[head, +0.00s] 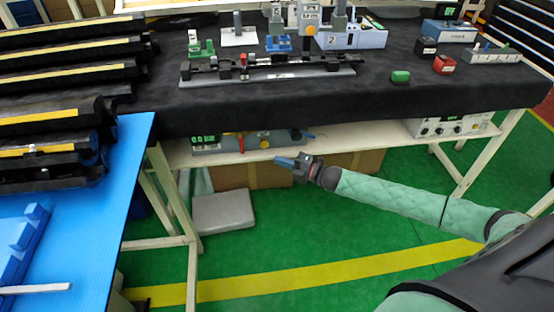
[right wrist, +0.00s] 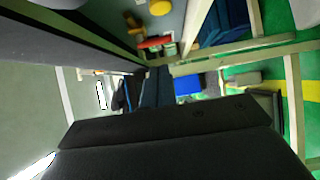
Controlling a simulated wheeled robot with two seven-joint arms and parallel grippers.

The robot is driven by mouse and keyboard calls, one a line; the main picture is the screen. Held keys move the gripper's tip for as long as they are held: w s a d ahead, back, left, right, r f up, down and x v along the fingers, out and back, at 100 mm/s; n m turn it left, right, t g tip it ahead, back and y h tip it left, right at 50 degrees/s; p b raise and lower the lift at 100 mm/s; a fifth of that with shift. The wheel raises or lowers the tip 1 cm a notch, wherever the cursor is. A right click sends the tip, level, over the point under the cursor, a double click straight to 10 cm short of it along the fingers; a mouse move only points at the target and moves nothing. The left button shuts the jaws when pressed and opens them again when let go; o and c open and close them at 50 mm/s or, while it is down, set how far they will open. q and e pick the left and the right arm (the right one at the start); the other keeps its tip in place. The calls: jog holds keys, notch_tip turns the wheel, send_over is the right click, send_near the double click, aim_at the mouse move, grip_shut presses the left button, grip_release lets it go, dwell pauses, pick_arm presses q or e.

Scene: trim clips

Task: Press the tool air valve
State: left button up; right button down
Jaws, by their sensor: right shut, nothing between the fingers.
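A grey panel unit (head: 222,146) sits on the shelf under the black-covered bench in the head view. It has green displays at its left, a red upright part (head: 241,142), a yellow round part (head: 264,144) and a blue piece at its right end. I cannot tell for sure which part is the tool air valve. My right gripper (head: 284,162) is shut and empty, just below and in front of the shelf edge, apart from the panel. In the right wrist view its dark fingers (right wrist: 152,88) point toward the panel (right wrist: 172,24), where yellow knobs (right wrist: 160,7) and a red part (right wrist: 155,43) show.
The bench (head: 400,100) carries fixtures, small blocks and a long black trim part. A white control box (head: 450,126) stands on the shelf's right. Cardboard boxes (head: 232,176) and a grey case (head: 222,211) are below. Black trim stacks and a blue table (head: 95,250) are left.

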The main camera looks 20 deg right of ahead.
jog(key=p, duration=0.2)
send_near(242, 145)
jog(key=w+a+f, duration=0.2)
jog(key=w+a, duration=0.1)
jog(key=w, duration=0.1)
pick_arm(q)
notch_tip(242, 145, up, 9)
jog(key=shift+s+a+g, duration=0.35)
jog(key=shift+s+g, duration=0.05)
jog(key=shift+s, duration=0.05)
pick_arm(e)
jog(key=shift+x, duration=0.85)
pick_arm(q)
jog(key=shift+f, duration=0.2)
pick_arm(e)
jog(key=shift+w+d, duration=0.1)
